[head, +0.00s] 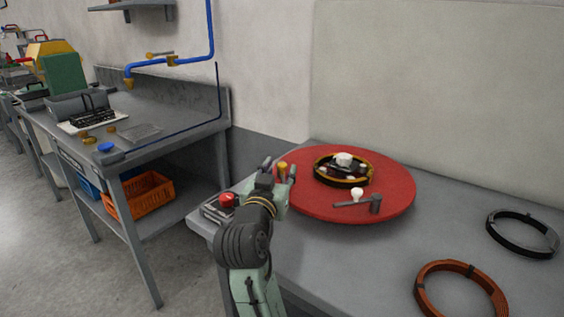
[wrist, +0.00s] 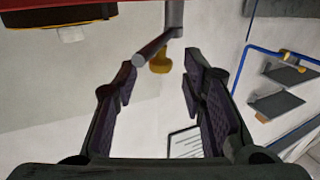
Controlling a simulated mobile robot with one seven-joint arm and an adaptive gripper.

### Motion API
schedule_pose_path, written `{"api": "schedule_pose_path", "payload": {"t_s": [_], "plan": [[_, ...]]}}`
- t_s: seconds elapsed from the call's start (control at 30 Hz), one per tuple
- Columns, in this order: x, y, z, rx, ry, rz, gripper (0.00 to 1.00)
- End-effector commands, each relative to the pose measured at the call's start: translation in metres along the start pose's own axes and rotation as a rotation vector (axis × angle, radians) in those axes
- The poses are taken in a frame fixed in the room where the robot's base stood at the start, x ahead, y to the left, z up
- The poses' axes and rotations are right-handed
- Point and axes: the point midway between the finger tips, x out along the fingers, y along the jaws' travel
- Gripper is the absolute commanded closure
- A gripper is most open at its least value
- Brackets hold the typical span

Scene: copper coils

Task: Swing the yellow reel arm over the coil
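The red round turntable (head: 398,205) lies on the grey bench. A dark coil with yellowish edges (head: 318,174) sits on it around a white-topped hub (head: 343,159). A yellow knob (head: 282,167), seemingly on the reel arm, shows at the turntable's left edge. In the wrist view the yellow knob (wrist: 160,63) appears beyond the fingertips, beside a grey bar (wrist: 155,45) joined to a post. My gripper (head: 278,172) is at the turntable's left edge; its fingers (wrist: 158,85) are apart with nothing held. Contact with the bar cannot be told.
A grey hammer-shaped piece (head: 374,204) and a white knob (head: 357,194) are at the turntable's front. A red button (head: 227,199) is left of my gripper. A black coil (head: 522,251) and a copper coil (head: 420,295) lie at right, with clear bench between.

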Motion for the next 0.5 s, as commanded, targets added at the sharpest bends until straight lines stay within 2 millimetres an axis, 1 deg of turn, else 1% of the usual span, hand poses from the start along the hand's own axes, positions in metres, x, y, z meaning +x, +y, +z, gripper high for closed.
{"api": "schedule_pose_path", "payload": {"t_s": [0.03,0.1,0.2,0.33,0.5], "plan": [[0.009,0.001,-0.002,-0.001,-0.002,0.002,0.62],[0.018,0.000,-0.002,-0.002,-0.001,0.001,0.62],[0.027,0.000,-0.001,-0.001,-0.001,-0.001,0.62],[0.033,0.000,0.000,0.000,0.000,-0.002,0.62],[0.033,-0.001,0.000,0.000,0.001,-0.002,0.62]]}}
